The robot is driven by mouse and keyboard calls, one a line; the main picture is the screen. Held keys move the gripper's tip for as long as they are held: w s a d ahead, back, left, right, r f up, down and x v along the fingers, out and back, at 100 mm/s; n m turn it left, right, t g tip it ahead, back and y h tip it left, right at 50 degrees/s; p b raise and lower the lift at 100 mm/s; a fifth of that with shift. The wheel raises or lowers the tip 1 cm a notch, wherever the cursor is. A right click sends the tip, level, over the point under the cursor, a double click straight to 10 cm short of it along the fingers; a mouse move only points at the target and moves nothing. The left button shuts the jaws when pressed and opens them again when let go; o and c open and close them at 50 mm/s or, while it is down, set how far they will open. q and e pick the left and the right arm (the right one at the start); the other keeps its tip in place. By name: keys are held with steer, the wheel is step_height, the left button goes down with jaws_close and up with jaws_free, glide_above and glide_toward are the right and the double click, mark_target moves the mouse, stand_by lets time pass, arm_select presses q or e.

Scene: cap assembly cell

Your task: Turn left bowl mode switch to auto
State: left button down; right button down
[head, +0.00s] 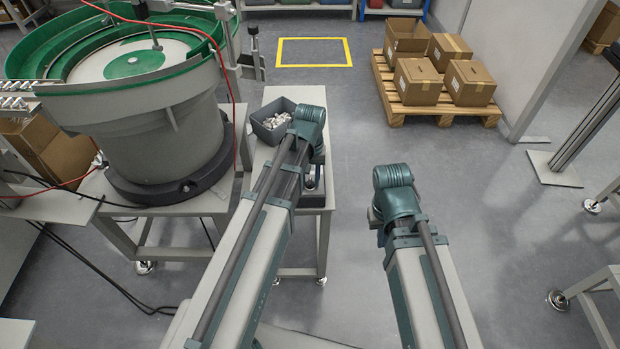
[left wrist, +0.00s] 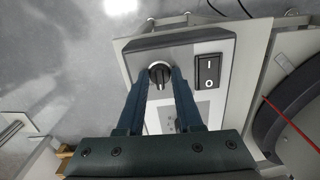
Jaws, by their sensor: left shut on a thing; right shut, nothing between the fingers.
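In the left wrist view the mode switch (left wrist: 160,72) is a round black knob on the light face of a control box (left wrist: 184,57). My left gripper (left wrist: 161,79) has one finger on each side of the knob and is shut on it. The setting of the knob is too small to read. In the head view the box is mostly hidden behind my left arm. My right arm shows at the right of the head view, and its gripper is hidden beneath it.
A black rocker switch (left wrist: 208,72) sits right of the knob. The green-rimmed bowl feeder (head: 165,130) stands at the left, beside a grey bin (head: 265,125) of pale parts. Boxes on a pallet (head: 440,108) stand at the back right. The floor around my right arm is clear.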

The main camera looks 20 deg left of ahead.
mark_target(310, 181)
arm_select(q)
steer(key=n, duration=0.4)
steer(key=shift+n, duration=2.8)
steer(key=c, duration=0.6)
jaws_free()
steer(key=shift+o, duration=0.2)
step_height(310, 181, up, 14)
steer(key=p, duration=1.4)
